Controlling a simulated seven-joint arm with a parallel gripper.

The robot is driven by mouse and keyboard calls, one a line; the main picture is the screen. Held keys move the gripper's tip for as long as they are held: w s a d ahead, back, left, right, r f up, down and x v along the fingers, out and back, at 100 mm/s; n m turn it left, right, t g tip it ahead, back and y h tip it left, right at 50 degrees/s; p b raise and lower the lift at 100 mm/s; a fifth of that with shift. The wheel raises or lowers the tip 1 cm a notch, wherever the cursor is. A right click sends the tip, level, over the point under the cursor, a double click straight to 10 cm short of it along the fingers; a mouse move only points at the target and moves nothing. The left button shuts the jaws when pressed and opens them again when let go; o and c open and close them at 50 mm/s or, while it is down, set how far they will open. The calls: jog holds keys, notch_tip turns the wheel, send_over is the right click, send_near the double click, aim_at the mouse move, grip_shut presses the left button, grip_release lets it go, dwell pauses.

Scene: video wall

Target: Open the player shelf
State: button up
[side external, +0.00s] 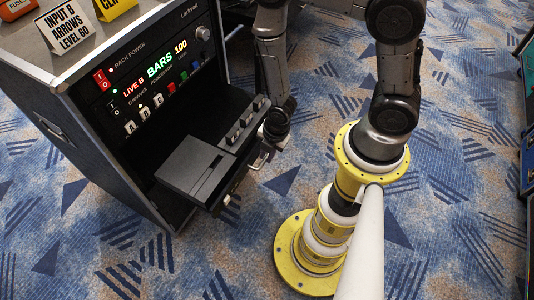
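The player shelf (210,203) is a dark drawer-like tray low in the black equipment rack (62,135). It sticks out of the rack's front and bears a dark grey box-shaped player (194,165) and a strip of small black blocks (246,122). My gripper (264,158) is at the shelf's right front edge, close to its front handle. The fingers are small and partly hidden against the shelf, so I cannot tell whether they touch or grip the handle.
The rack's upper panel (158,72) has lit displays, coloured buttons and a knob. A card sign (65,27) and a yellow sign (114,8) stand on its top. Patterned carpet (120,265) lies open in front. Dark equipment (527,150) edges the far right.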

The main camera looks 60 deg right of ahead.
aim_at(254, 150)
grip_shut()
dwell(1.0)
jog(key=w, duration=0.4)
jog(key=shift+w, duration=0.2)
jog(key=o, duration=0.5)
grip_release()
jog(key=shift+o, duration=0.2)
jog(key=shift+r, duration=0.1)
notch_tip(254, 150, up, 13)
jog(key=s, duration=0.3)
jog(key=shift+r, duration=0.15)
